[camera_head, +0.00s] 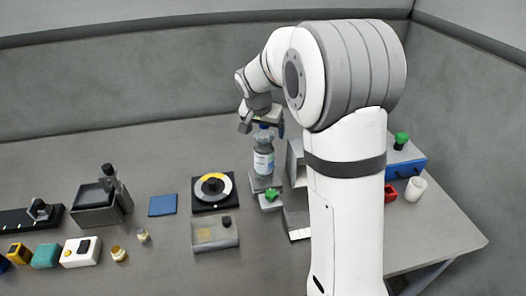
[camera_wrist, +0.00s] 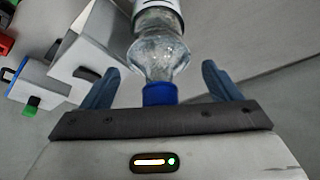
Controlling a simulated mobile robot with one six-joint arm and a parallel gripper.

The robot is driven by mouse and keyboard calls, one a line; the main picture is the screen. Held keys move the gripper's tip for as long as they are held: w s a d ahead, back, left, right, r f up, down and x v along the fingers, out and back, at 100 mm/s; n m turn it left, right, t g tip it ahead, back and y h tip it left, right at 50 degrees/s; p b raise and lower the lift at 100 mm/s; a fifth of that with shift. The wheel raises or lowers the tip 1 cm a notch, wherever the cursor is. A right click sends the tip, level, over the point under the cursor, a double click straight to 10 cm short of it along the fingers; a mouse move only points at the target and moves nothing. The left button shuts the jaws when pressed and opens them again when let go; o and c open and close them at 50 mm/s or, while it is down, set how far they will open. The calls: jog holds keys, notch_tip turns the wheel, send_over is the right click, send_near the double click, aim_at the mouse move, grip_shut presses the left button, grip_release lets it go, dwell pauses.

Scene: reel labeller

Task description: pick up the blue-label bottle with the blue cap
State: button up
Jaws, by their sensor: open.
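The clear bottle (camera_head: 263,157) has a blue cap and a pale blue and white label. It stands upright on a small grey stand (camera_head: 262,183) in the middle of the table. In the wrist view the bottle (camera_wrist: 160,52) points its blue cap (camera_wrist: 160,93) toward the gripper's palm. My gripper (camera_head: 262,124) is at the top of the bottle in the head view. In the wrist view my gripper (camera_wrist: 166,82) is open, with one blue finger on each side of the cap and neck. Gaps show on both sides. The label is mostly cut off there.
A grey machine (camera_head: 296,190) stands just right of the bottle, partly hidden by my arm. A black and yellow dial (camera_head: 213,190) lies to its left, and a grey box (camera_head: 214,234) in front. A blue pad (camera_head: 163,205) lies farther left. A white cup (camera_head: 416,188) stands at right.

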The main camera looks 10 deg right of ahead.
jog(key=shift+w+f, duration=0.2)
jog(key=shift+f, duration=0.25)
jog(key=shift+s, duration=0.1)
jog(key=shift+r, duration=0.1)
grip_shut()
dwell(0.4)
